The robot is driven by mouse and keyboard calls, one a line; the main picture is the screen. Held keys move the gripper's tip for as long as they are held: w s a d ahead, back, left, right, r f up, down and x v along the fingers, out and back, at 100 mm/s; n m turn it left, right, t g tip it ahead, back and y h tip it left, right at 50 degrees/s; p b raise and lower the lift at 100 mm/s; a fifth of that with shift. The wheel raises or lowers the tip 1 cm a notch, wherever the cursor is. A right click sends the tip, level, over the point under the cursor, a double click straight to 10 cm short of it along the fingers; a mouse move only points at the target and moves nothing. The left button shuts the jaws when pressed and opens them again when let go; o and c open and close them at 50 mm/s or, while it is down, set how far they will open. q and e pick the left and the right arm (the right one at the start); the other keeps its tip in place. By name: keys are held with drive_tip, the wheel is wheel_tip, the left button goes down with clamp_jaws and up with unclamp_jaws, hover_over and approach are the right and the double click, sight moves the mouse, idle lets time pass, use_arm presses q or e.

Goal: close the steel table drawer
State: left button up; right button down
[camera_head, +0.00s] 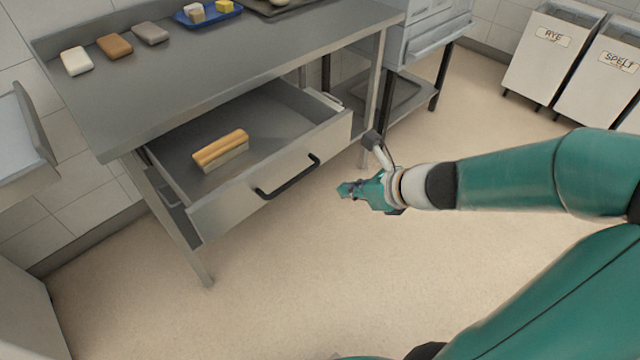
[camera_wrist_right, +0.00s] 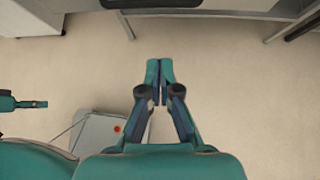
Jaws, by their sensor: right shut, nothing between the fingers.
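The steel table drawer (camera_head: 236,184) is pulled out from under the steel table (camera_head: 215,62). Its front faces me and carries a black bar handle (camera_head: 288,178). A bread-like loaf with a pale base (camera_head: 221,151) lies inside the drawer. My right gripper (camera_head: 345,189) is shut and empty, to the right of the handle and apart from the drawer front. In the right wrist view, its fingertips (camera_wrist_right: 160,66) meet over bare floor, and the handle (camera_wrist_right: 150,3) shows at the top edge. A teal part at the left seems to be my left gripper (camera_wrist_right: 40,104); its jaws are too small to judge.
Several small blocks (camera_head: 115,46) and a blue tray (camera_head: 207,17) are on the tabletop. A table leg (camera_head: 374,95) stands right of the drawer. Bins marked RYE (camera_head: 552,38) and SPELT (camera_head: 619,60) stand at the back right. The floor before the drawer is clear.

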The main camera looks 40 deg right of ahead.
drive_tip(key=w+d+f+h+b, duration=0.1)
drive_tip(key=w+f+b, duration=0.4)
drive_tip(key=w, duration=0.5)
drive_tip(key=shift+w+f, duration=0.3)
drive_tip(key=shift+w, duration=0.05)
